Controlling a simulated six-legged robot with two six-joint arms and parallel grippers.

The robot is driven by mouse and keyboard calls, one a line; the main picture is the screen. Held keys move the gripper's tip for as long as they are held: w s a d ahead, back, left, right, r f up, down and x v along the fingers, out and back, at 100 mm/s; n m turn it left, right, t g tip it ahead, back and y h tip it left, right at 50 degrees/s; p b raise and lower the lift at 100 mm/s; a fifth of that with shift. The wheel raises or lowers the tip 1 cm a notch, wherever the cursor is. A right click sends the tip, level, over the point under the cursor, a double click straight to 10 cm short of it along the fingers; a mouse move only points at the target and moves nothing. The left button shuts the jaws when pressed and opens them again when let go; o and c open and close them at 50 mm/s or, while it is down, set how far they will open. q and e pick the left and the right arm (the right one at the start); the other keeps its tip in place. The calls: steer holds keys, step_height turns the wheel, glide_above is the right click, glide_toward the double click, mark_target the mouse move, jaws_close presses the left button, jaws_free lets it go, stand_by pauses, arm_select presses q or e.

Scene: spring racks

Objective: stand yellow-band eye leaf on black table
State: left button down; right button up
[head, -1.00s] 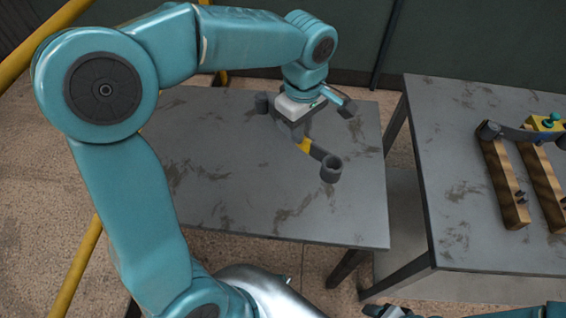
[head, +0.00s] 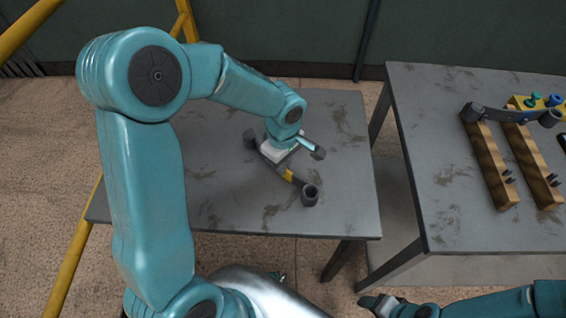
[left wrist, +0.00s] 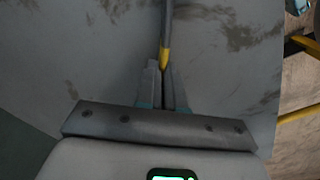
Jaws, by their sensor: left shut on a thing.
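The yellow-band eye leaf is a dark grey curved bar with a round eye at each end and a yellow band (head: 288,175) near its middle. It is over the left table, the dark grey, scuffed black table (head: 230,205). My left gripper (head: 281,160) is shut on the leaf near its middle, from above. In the left wrist view, the fingers (left wrist: 162,92) close around the bar just below the yellow band (left wrist: 164,54). I cannot tell whether the leaf touches the table top. My right gripper (head: 385,304) is low at the bottom edge, its jaws unclear.
A second grey table (head: 450,215) stands to the right, across a gap. Yellow rails (head: 75,250) run at the left. The black table is otherwise clear.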

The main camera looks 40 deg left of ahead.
arm_select(q)
steer(key=shift+r, duration=0.15)
steer(key=shift+f, duration=0.2)
steer(key=c, duration=1.3)
jaws_free()
steer(key=shift+s, duration=0.1)
steer(key=shift+o, duration=0.2)
steer(key=shift+r, duration=0.15)
steer(key=shift+r, duration=0.3)
step_height(320, 180, up, 12)
steer(key=p, duration=0.1)
steer(key=shift+f, duration=0.25)
